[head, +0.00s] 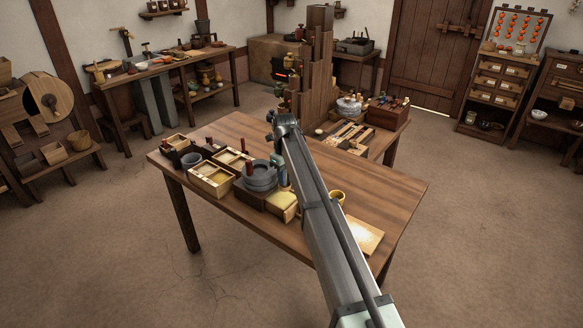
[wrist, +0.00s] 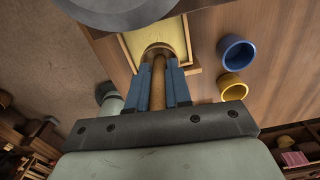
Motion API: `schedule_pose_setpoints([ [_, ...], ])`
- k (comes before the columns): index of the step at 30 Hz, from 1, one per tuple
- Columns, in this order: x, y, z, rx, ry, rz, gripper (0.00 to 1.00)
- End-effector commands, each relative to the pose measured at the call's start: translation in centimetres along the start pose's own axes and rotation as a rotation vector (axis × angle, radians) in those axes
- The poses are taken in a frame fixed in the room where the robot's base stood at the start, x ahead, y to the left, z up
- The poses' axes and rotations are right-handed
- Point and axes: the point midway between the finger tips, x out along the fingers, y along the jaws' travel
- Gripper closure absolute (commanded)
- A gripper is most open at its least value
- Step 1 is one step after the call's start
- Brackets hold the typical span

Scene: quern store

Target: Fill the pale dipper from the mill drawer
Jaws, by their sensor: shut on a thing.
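My gripper (wrist: 161,72) is shut on the handle of a light-brown wooden dipper (wrist: 158,48). The dipper's head is at the mill drawer (wrist: 190,71), over or in the yellow meal (wrist: 138,44); its contents and exact depth cannot be told. In the head view, the drawer (head: 285,213) juts from the front of the grey quern (head: 260,182) on the table. The arm partly hides the gripper there, and the dipper's head cannot be made out. The quern's round edge (wrist: 115,12) shows at the top of the wrist view.
A blue cup (wrist: 236,52) and a yellow cup (wrist: 233,88) stand right of the drawer. A pale board (head: 364,237) lies near the table's right end. Partitioned wooden boxes (head: 211,182) crowd the left. The table's right side (head: 385,190) is mostly clear.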

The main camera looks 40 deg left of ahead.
Motion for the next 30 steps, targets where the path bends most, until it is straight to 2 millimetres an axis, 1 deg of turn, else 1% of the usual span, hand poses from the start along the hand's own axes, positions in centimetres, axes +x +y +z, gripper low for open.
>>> schedule_pose_setpoints([
  [1, 0.1, 0.5, -0.2, 0.000, 0.000, 0.000, 1.00],
  [3, 0.1, 0.6, -0.2, 0.000, 0.000, 0.000, 1.00],
  [11, 0.9, 0.6, -0.2, 0.001, 0.000, 0.000, 1.00],
  [30, 4.8, 0.6, -0.2, 0.001, 0.001, 0.001, 1.00],
])
